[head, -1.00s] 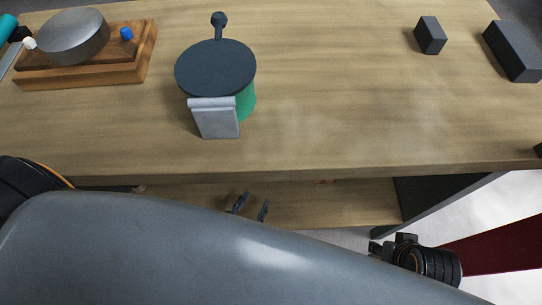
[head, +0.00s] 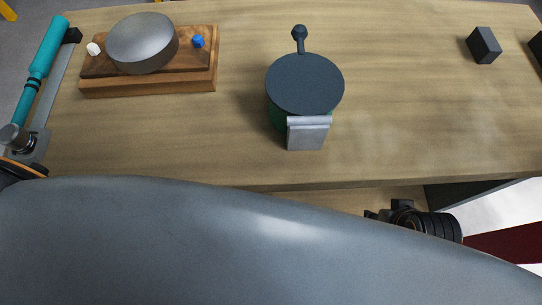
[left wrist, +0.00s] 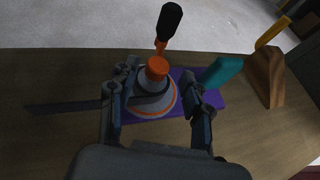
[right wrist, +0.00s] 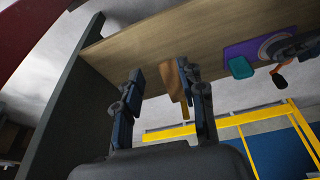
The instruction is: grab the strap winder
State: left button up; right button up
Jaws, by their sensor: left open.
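A grey, cone-shaped winder with an orange ring, an orange hub and a black-handled crank stands on a purple mat (left wrist: 215,98) on a wooden surface. I take it for the strap winder (left wrist: 150,104). My left gripper (left wrist: 160,72) is open, its fingers on either side of the winder; I cannot tell whether they touch it. The winder also shows partly at the right of the right wrist view (right wrist: 268,47). My right gripper (right wrist: 160,70) is open and empty, apart from the winder. The left gripper is hidden in the head view.
A teal-handled thing (left wrist: 222,70) lies close beside the winder, with a wooden piece (left wrist: 264,77) farther right. On the tabletop (head: 400,120) stand a dark disc-topped green object (head: 305,83), a wooden block (head: 150,84) and a dark block (head: 484,45). Yellow rails (right wrist: 250,117) stand beyond.

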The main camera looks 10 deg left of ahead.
pick_arm(q)
jog(key=b+x, duration=0.1)
jog(key=x, duration=0.2)
jog(key=shift+w+a+f, duration=0.15)
jog(key=shift+w+f, duration=0.1)
jog(key=shift+w, duration=0.05)
jog(key=shift+w+f, duration=0.1)
jog(key=shift+w, duration=0.2)
grip_shut()
pick_arm(e)
jog(key=w+t, duration=0.1)
jog(key=w, duration=0.1)
jog(key=w+a+t, duration=0.1)
jog(key=w, duration=0.1)
jog(key=shift+w+a+r+y, duration=0.15)
jog(key=shift+r+y, duration=0.05)
jog(key=shift+y, duration=0.1)
